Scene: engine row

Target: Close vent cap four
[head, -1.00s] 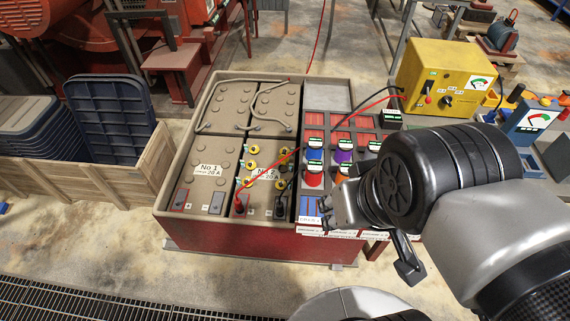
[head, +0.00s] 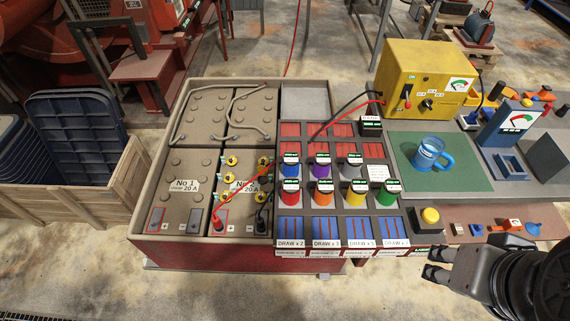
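Battery No 2 (head: 241,214) sits in the red-sided tray, right of battery No 1 (head: 183,199). Several yellow vent caps stand in two columns on battery No 2, among them one at its top left (head: 231,160), one at top right (head: 263,161), one at lower left (head: 225,196) and one at lower right (head: 261,196). Their numbers are too small to read, so I cannot tell which is four or how each one sits. A red lead crosses between them. My gripper (head: 432,264) is at the lower right, far from the caps. Its fingers are apart with nothing between them.
Colored plugs with labels (head: 322,188) stand in the rack right of the battery. A yellow box (head: 426,79) and a blue mug (head: 430,155) on a green mat are further right. Red and black leads (head: 345,108) cross above the rack. A wooden crate (head: 112,190) stands left.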

